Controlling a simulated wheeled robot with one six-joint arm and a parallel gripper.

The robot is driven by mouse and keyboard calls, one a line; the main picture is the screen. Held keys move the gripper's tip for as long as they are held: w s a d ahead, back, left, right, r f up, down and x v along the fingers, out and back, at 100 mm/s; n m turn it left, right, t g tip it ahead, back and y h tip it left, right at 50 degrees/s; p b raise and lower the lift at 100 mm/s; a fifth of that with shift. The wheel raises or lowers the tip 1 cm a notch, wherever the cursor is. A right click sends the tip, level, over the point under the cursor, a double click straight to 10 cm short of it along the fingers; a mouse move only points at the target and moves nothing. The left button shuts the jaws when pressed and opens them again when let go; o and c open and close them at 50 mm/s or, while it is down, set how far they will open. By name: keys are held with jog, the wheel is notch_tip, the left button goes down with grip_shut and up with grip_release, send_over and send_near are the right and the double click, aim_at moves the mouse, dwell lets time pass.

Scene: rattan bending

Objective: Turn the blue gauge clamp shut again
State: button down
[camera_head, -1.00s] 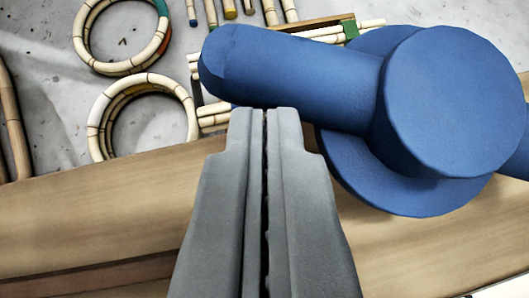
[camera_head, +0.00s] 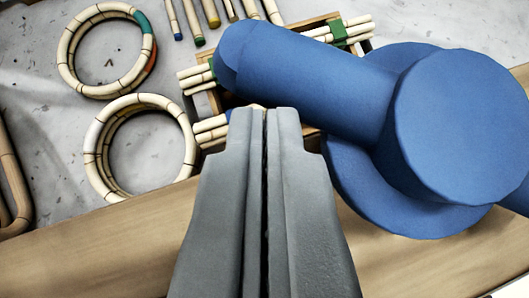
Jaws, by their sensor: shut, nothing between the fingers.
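The blue gauge clamp (camera_head: 455,125) fills the right side of the view. It has a round hub on a wider disc, and a thick handle (camera_head: 310,85) that reaches out to the upper left. My gripper (camera_head: 265,112) is shut and empty in the middle of the view. Its fingertips are just below the handle, near its left half. I cannot tell whether they touch it. Part of the clamp's disc is hidden behind the hub and handle.
A wooden beam (camera_head: 90,240) runs across below the clamp. Beyond it on the grey surface lie two rattan rings (camera_head: 105,48), (camera_head: 105,170), a wooden rack (camera_head: 300,28) with bundled canes, and several loose rods (camera_head: 192,22). A bent brown cane (camera_head: 12,175) lies at the left edge.

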aim_at(289, 31)
jog(key=shift+w+a+m+h, duration=0.1)
jog(key=shift+w+m+h, duration=0.2)
jog(key=shift+m, duration=0.1)
jog(key=shift+w, duration=1.75)
jog(key=shift+w+d, duration=0.4)
jog(key=shift+w, duration=0.35)
jog(key=shift+w+d, duration=0.1)
jog(key=shift+w, duration=0.1)
jog(key=shift+r, duration=0.15)
